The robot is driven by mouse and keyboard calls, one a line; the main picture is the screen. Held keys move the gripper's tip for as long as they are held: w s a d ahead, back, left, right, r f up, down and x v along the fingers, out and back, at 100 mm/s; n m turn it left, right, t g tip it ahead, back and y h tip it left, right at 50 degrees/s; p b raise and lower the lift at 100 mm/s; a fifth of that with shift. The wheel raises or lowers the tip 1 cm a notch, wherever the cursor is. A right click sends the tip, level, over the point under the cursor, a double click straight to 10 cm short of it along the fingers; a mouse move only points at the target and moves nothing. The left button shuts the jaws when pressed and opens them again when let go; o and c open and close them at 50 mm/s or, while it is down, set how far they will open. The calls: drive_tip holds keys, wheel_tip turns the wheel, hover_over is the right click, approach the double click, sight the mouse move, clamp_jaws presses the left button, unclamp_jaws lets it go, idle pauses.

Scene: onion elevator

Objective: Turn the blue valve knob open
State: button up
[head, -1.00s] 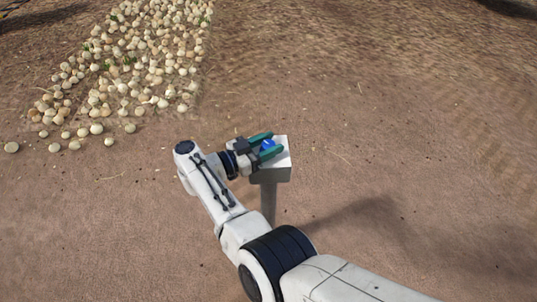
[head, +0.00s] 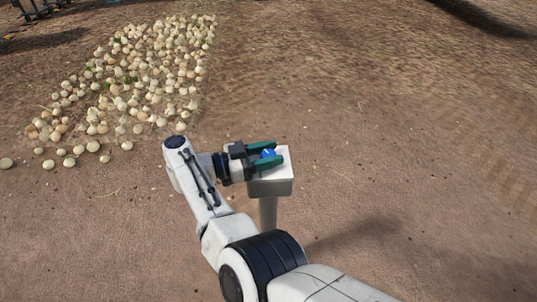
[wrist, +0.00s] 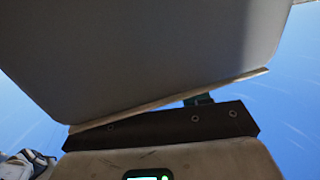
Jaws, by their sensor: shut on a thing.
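The blue valve knob (head: 267,154) sits on top of a pale grey box on a post (head: 271,186). My gripper (head: 268,155) reaches in from the left, level with the box top. Its two green fingers lie on either side of the knob, one behind and one in front, and it is shut on the knob. The fingers hide part of the knob. In the wrist view, a large grey surface fills the upper part, and a bit of a green finger (wrist: 199,100) shows below it. The knob does not show there.
Many pale onions (head: 140,75) lie in a wide patch on the bare ground at the upper left. A dark frame-like object (head: 35,8) shows at the top left corner. The ground right of the post is clear.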

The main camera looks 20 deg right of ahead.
drive_tip(key=shift+r, duration=0.15)
drive_tip(key=o, duration=1)
drive_tip(key=a+b, duration=1)
drive_tip(key=shift+w+a, duration=0.4)
